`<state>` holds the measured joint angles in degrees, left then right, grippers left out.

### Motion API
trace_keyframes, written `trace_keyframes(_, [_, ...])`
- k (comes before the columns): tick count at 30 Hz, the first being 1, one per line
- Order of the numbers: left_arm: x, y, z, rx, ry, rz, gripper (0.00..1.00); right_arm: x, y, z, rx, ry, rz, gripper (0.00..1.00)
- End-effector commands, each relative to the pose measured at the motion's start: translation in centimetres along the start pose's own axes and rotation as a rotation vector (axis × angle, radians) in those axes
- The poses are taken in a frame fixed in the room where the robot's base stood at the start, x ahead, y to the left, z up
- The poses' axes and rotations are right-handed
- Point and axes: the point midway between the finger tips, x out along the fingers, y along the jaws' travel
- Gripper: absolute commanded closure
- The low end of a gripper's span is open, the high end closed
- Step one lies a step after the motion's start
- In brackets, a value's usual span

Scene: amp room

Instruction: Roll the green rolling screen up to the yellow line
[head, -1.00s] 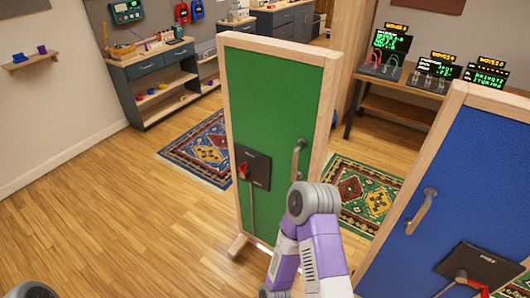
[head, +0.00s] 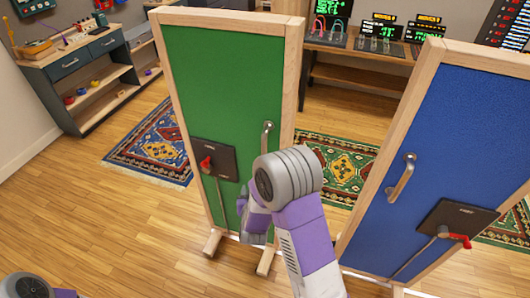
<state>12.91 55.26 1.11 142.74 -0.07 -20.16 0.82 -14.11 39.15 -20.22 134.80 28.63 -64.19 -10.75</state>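The green rolling screen (head: 222,75) stands upright in a wooden frame on wooden feet, left of centre. It has a metal handle (head: 267,143) at its right side and a dark plate (head: 213,158) with a red lever (head: 206,163) low on its left. My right arm reaches up from the bottom centre, in front of the screen's lower right. Its end is mostly hidden behind its own links, so I cannot tell the finger state or any contact. Only a piece of my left arm shows at the bottom left; its gripper is out of view. I see no yellow line.
A blue screen (head: 450,130) with a handle and red lever stands close at the right. Patterned rugs (head: 155,145) lie behind the green screen. A shelf unit (head: 95,85) stands back left and a bench (head: 350,75) back right. The wooden floor at left is clear.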

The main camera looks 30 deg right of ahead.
Motion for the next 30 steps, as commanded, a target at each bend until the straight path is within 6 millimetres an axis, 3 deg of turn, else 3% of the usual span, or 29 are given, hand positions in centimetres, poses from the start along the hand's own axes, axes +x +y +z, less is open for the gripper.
trace_keyframes(1, [0.7, -0.3, 0.0, 0.0, 0.0, 0.0, 0.54, 0.0, 0.6, -3.0, 0.01, 0.115, 0.045, 0.54])
trace_keyframes(3, [1.1, -0.4, -0.1, 0.0, 0.0, 0.0, 0.54, -0.4, 1.6, -6.6, 0.023, 0.239, 0.109, 0.54])
trace_keyframes(7, [1.4, -0.5, -0.1, 0.001, 0.001, 0.0, 0.54, -1.4, 2.9, -10.3, 0.037, 0.369, 0.185, 0.54])
trace_keyframes(11, [1.4, -0.5, -0.1, 0.001, 0.001, 0.0, 0.54, -0.9, 3.6, -11.6, 0.041, 0.401, 0.209, 0.54])
trace_keyframes(22, [1.7, -0.6, -0.1, 0.001, 0.001, 0.0, 0.54, 4.1, 4.6, -13.5, 0.04, 0.398, 0.206, 0.54])
trace_keyframes(30, [1.7, -0.6, -0.1, 0.001, 0.001, 0.0, 0.54, 5.1, 4.9, -14.0, 0.04, 0.396, 0.204, 0.54])
